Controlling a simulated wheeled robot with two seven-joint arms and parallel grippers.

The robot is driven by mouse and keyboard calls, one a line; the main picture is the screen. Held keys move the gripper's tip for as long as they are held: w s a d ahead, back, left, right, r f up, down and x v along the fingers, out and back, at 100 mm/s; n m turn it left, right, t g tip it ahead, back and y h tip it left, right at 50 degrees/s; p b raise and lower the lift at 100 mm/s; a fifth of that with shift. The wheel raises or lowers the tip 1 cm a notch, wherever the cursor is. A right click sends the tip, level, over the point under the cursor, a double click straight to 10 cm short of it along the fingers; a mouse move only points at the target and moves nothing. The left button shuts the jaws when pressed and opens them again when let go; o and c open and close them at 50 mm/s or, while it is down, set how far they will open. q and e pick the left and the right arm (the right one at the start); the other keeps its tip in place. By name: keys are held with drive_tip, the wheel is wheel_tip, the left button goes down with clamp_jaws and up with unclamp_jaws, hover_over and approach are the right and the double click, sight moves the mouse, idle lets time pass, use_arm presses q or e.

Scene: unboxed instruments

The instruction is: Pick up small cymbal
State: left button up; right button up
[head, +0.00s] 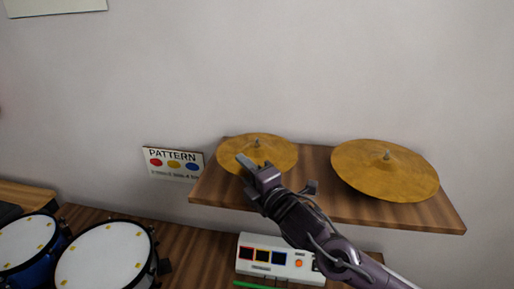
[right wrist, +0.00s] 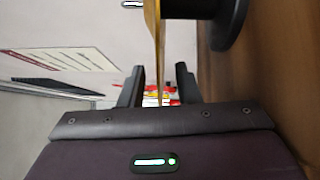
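The small cymbal (head: 277,152) is the left of two golden cymbals on a wooden wall shelf. My right gripper (head: 252,167) is at its front edge, and one finger shows over the cymbal's top. In the right wrist view the small cymbal (right wrist: 154,35) appears edge-on as a thin golden line. Its rim lies between the two dark fingers of my right gripper (right wrist: 160,72), with a gap on both sides. The right gripper is open around the rim. The lower finger is hidden in the head view. My left gripper is not in view.
The larger cymbal (head: 410,178) sits to the right on the same wooden shelf (head: 318,163). A pattern sign (head: 174,164) is on the wall to the left. Below are drums (head: 103,256) and a white control box (head: 255,268) with colored buttons, on a wooden surface.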

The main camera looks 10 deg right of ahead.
clamp_jaws()
idle(0.3)
wheel_tip(320, 180, up, 20)
idle(0.6)
drive_tip(key=shift+s+f, duration=0.1)
drive_tip(key=shift+s, duration=0.05)
